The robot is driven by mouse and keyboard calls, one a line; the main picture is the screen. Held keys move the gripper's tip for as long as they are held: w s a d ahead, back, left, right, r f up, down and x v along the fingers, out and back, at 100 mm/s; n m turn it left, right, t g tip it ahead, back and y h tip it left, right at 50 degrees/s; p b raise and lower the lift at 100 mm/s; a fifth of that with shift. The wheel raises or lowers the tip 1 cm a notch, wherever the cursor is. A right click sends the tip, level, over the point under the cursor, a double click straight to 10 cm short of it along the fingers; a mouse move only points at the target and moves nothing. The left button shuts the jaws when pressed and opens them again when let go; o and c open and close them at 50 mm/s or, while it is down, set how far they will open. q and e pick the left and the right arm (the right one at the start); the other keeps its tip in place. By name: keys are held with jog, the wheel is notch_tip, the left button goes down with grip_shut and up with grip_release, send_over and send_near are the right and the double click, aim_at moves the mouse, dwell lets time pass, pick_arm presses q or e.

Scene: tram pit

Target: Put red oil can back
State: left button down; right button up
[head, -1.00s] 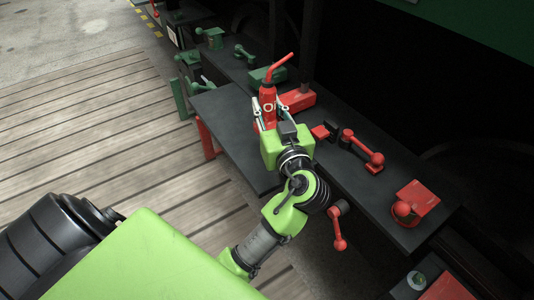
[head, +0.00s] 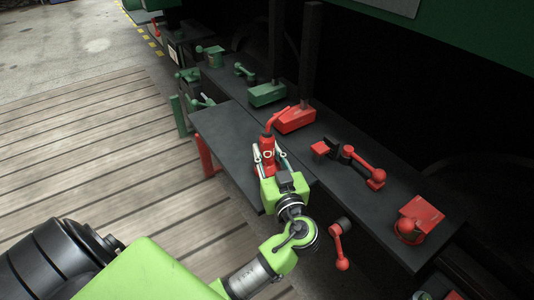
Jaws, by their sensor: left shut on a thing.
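The red oil can (head: 267,146) has a bent red spout pointing up and to the right. My left gripper (head: 268,156) is shut on its body, with a finger on either side. The can is upright, over or on the dark grey side table (head: 225,123) near its right part; I cannot tell whether its base touches the top, since the gripper hides it. My right gripper is not in view.
A long dark bench (head: 335,180) runs behind, with a red block with a post (head: 296,120), a red lever (head: 365,168) and a red box (head: 420,212). A green block (head: 268,95) stands farther left. The side table's left part is clear.

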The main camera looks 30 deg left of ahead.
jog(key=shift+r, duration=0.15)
pick_arm(q)
jog(key=c, duration=1.7)
grip_release()
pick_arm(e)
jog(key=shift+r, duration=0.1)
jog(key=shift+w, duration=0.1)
pick_arm(q)
jog(key=shift+s+d+f, duration=0.3)
jog(key=shift+d, duration=0.15)
jog(key=v, duration=0.8)
jog(key=b+v, duration=0.1)
jog(key=v, duration=0.3)
jog(key=shift+s+d+f, duration=0.3)
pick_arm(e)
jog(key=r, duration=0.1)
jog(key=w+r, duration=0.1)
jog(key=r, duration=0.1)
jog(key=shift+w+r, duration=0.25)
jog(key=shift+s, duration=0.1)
